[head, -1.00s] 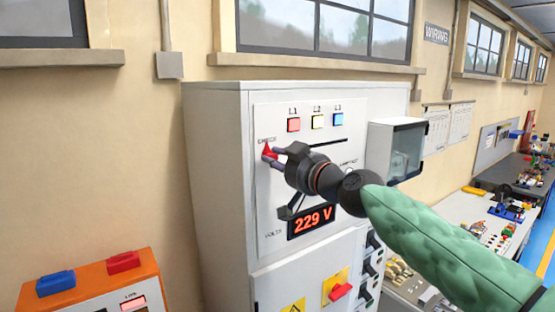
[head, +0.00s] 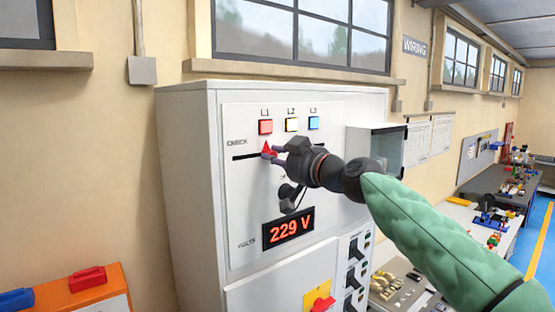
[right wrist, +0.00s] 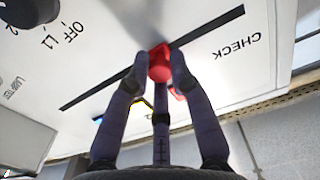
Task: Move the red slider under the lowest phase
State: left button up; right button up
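The red slider (head: 267,149) sits in the dark horizontal slot beside the word CHECK on the white cabinet's front, directly below the red L1 square. In the right wrist view the red slider (right wrist: 160,64) is between the two fingertips, which press close on both sides. My right gripper (head: 274,151) reaches in from the right and is shut on it. The display (head: 288,229) reads 229 V. My left gripper is not in view.
A black rotary knob (head: 289,191), partly covered by my gripper, sits above the display; OFF and L1 marks show in the right wrist view. A glass-fronted box (head: 390,148) is at the cabinet's right. An orange box (head: 75,293) stands at lower left.

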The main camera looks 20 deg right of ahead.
jog(key=o, duration=0.4)
jog(key=shift+d+r, duration=0.1)
jog(key=shift+r, duration=0.25)
jog(key=shift+f, duration=0.1)
jog(key=v, duration=1.2)
